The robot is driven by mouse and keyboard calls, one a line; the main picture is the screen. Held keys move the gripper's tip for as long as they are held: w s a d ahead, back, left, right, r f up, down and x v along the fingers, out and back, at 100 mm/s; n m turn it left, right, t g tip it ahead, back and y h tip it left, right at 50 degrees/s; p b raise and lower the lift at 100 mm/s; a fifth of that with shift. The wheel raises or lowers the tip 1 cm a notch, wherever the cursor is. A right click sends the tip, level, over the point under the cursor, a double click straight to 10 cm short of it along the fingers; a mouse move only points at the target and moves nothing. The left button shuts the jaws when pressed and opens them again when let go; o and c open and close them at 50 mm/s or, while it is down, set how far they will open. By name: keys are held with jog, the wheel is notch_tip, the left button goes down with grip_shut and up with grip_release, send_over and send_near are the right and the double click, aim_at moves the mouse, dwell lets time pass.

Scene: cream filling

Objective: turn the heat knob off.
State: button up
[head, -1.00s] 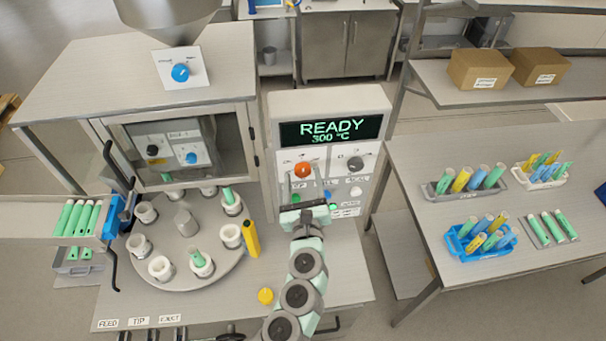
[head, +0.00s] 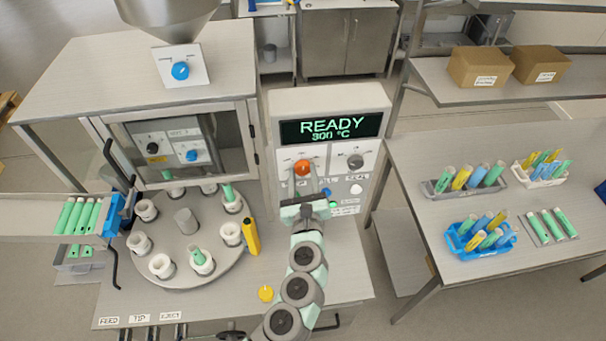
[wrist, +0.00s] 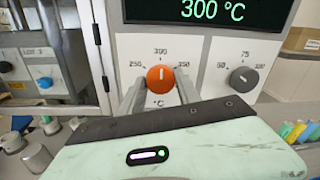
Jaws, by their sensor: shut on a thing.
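The orange heat knob (head: 303,167) is on the white front panel below the display (head: 330,129). In the wrist view the knob (wrist: 160,78) has a pale pointer mark facing up, toward the 300 label, with 250 to its left and 350 to its right. The display reads READY and 300 °C. My gripper (head: 303,178) reaches up to the panel from below. Its two fingers (wrist: 160,88) stand on either side of the orange knob and are shut on it.
A grey knob (wrist: 243,80) sits right of the orange one. Coloured buttons, including a white one (head: 356,189), are lower on the panel. A carousel (head: 180,275) with white cups is to the left, with a yellow marker-like object (head: 251,237) at its edge.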

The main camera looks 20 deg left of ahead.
grip_shut()
